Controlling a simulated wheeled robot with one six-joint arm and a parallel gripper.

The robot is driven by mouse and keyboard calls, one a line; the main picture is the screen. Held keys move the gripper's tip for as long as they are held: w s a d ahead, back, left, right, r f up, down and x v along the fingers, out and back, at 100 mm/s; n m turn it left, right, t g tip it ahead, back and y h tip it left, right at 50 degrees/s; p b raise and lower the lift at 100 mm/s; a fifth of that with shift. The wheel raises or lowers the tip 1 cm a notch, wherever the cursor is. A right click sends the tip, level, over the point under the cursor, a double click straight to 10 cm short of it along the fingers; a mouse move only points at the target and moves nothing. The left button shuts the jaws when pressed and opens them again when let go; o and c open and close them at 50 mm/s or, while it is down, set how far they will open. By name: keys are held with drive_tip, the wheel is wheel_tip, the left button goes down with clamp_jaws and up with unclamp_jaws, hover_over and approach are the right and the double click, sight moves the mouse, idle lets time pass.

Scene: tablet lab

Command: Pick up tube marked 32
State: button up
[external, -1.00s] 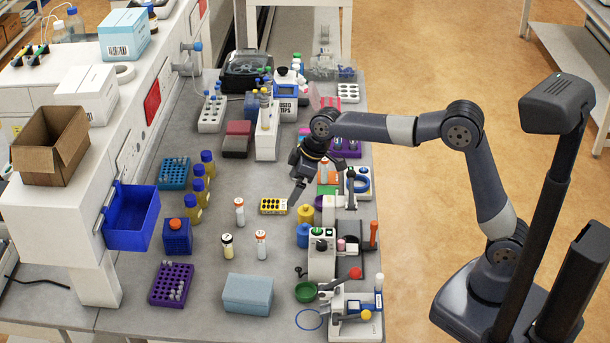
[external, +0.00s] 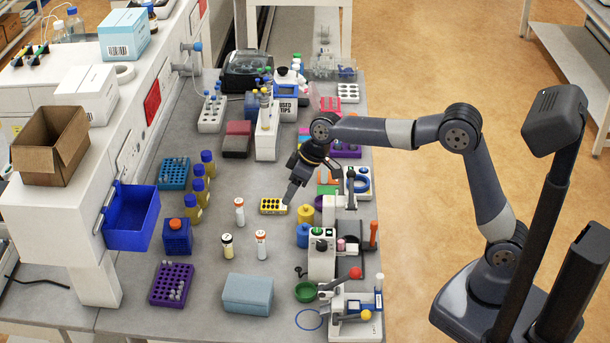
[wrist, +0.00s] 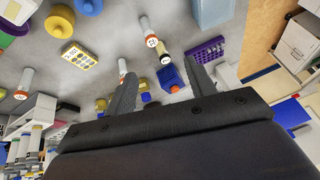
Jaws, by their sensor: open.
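Three white tubes stand upright on the grey bench, left of my gripper. One orange-capped tube (external: 239,212) stands farther back; it shows partly behind a finger in the wrist view (wrist: 122,67). Another orange-capped tube (external: 261,245) stands nearer the front; its marked cap shows in the wrist view (wrist: 151,38). Beside it is a tube with a dark, pale-ringed cap (external: 227,247), also in the wrist view (wrist: 163,54). I cannot read the cap numbers reliably. My gripper (external: 291,194) is open and empty above the bench, near the yellow block; its fingers show spread in the wrist view (wrist: 161,72).
A yellow block (external: 273,205) lies near my gripper. A blue rack with an orange knob (external: 177,236), a purple rack (external: 160,288) and a light-blue box (external: 247,294) stand around the tubes. Bottles and instruments crowd the right edge. Bare bench lies behind the tubes.

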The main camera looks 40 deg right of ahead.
drive_tip(key=w+a+f+m+y+b, duration=0.1)
drive_tip(key=a+f+m+y+b, duration=0.4)
drive_tip(key=m, duration=0.7)
drive_tip(key=m+t+y+b, duration=0.3)
drive_tip(key=m+b, duration=0.1)
drive_tip(key=m, duration=1.4)
hover_over(264, 233)
wheel_tip(264, 233, down, 6)
drive_tip(key=shift+r, duration=0.15)
wheel_tip(264, 233, down, 4)
drive_tip(key=shift+f, duration=0.1)
wheel_tip(264, 233, down, 3)
drive_tip(key=shift+r, duration=0.1)
drive_tip(key=shift+p+x, duration=0.45)
drive_tip(key=shift+x, duration=1)
drive_tip(key=shift+w, duration=0.1)
drive_tip(key=shift+c, duration=0.4)
drive_tip(key=shift+r, duration=0.1)
drive_tip(key=c, duration=1)
